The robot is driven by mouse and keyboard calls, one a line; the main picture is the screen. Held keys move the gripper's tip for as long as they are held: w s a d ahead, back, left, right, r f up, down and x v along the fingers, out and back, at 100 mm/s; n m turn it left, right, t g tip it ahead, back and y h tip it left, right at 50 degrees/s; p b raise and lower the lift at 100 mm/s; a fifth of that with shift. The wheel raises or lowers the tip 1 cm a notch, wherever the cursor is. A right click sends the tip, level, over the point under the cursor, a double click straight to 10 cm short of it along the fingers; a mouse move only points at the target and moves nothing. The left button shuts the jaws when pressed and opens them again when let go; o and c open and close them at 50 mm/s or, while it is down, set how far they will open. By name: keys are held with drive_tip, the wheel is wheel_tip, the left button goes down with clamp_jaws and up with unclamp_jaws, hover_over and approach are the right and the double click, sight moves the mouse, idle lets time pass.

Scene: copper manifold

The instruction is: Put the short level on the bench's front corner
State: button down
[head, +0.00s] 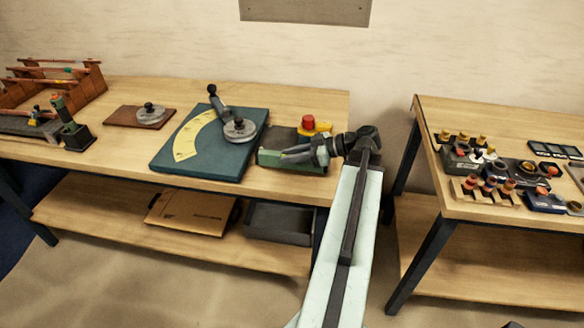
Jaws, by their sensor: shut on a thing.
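My gripper (288,156) is at the right end of the left bench (100,158), low over the bench's front right corner area. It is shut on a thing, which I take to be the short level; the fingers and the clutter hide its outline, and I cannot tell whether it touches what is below. A green block (268,160) shows right at the fingers, near the front edge. I cannot tell if it is part of the held thing or stands beneath it.
Behind the gripper are a red knob (308,121) and a yellow part (323,127). A dark teal board (180,163) with a yellow scale lies just left. A wooden rack (85,82) stands far left. A second bench (500,115) with small parts stands right, across a gap.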

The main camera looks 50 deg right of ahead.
wheel_tip(320, 180, down, 3)
drive_tip(key=shift+f+b, duration=0.2)
drive_tip(key=shift+b, duration=0.95)
drive_tip(key=shift+r, duration=0.25)
drive_tip(key=shift+f, duration=0.2)
drive_tip(key=c, duration=1.3)
unclamp_jaws()
drive_tip(key=shift+o, duration=0.2)
drive_tip(key=shift+r, duration=0.1)
drive_tip(key=shift+r+p, duration=0.3)
drive_tip(key=shift+p, duration=0.15)
drive_tip(key=p+v, duration=0.4)
drive_tip(key=v, duration=0.7)
drive_tip(key=shift+w, duration=0.1)
drive_tip(key=shift+s+d, duration=0.25)
drive_tip(key=shift+s, duration=0.2)
